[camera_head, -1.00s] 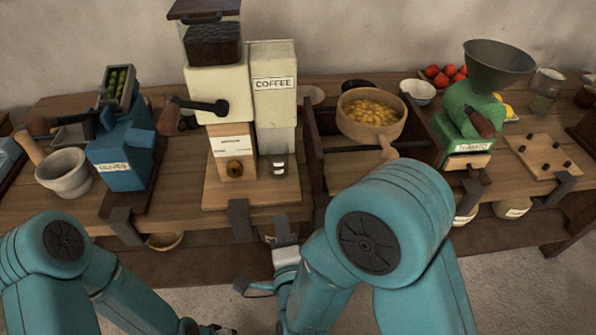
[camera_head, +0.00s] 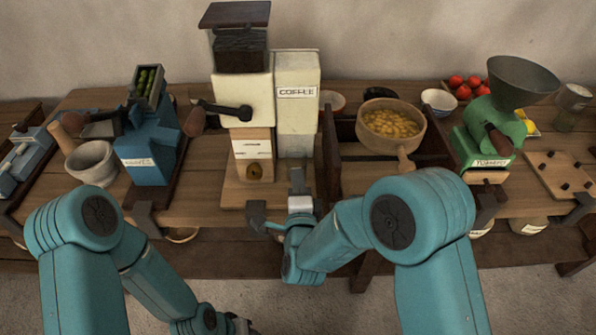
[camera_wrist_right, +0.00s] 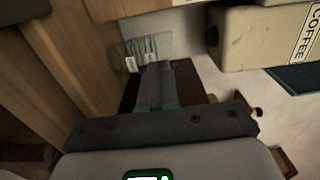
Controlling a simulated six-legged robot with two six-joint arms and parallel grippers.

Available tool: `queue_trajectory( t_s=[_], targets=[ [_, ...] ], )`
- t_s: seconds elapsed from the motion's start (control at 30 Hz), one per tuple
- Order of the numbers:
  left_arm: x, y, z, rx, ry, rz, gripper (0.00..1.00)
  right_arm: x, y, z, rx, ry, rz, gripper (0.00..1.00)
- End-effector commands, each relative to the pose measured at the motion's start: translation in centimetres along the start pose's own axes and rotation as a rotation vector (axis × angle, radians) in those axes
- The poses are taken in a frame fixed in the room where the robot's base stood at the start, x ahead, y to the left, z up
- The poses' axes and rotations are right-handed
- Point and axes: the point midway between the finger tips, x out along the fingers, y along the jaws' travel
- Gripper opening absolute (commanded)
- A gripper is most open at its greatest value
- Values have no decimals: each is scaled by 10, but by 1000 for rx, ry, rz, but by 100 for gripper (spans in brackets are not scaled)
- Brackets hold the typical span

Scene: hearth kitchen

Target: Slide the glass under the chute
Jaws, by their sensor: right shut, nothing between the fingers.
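The glass (camera_wrist_right: 152,48) shows in the right wrist view as a clear vessel with pale label-like marks, just beyond my right fingertips. I cannot tell whether they touch it.
A coffee grinder (camera_head: 245,105) stands left of the dispenser. The blue olive press (camera_head: 150,150) and a stone mortar (camera_head: 92,162) are further left. A pan of yellow food (camera_head: 390,125) sits on a wooden stand to the right, with a green mill (camera_head: 490,135) beyond.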

Motion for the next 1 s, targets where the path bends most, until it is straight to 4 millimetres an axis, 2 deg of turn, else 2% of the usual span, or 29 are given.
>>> queue_trajectory(
  t_s=[0.2, 0.53, 0.77, 1.0],
  targets=[
    [-4, 2, 0, 0, 0, 0, 43, 16, 0, -1, 1, 2, 0, 0],
    [-3, 1, 0, 0, 0, 0, 43, 17, 1, -1, 1, 1, 0, 0],
    [22, -8, 0, 0, 0, 0, 43, 38, 5, -1, 3, 3, -3, 0],
    [22, -8, 0, 0, 0, 0, 43, 43, 0, -1, 0, 1, 1, 0]
  ],
)
